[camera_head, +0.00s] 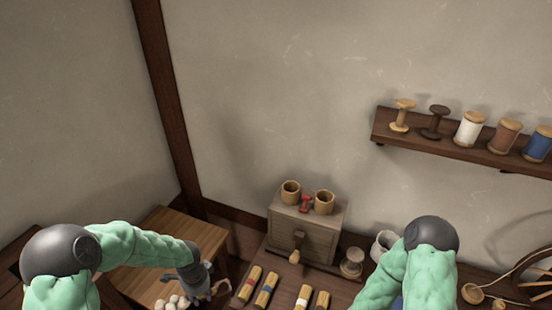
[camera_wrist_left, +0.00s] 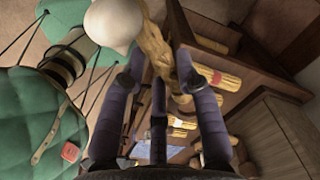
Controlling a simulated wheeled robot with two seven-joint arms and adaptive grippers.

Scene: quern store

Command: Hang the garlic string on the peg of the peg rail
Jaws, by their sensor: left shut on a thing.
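My left gripper (camera_head: 205,289) is low at the left in the head view, over or beside a small wooden table. It is shut on the garlic string, whose pale bulbs (camera_head: 172,303) show at the bottom edge of that view. I cannot tell whether the bulbs touch the table. My right arm is at the lower right, its gripper hidden. I cannot make out the peg rail.
The small wooden table (camera_head: 152,255) stands in the corner by a dark post. A bench holds a drawer box (camera_head: 300,235) with two cups, several yellow bundles (camera_head: 265,290) and a pale jug (camera_head: 383,245). A spool shelf (camera_head: 450,148) juts from the right wall. The middle wall is bare.

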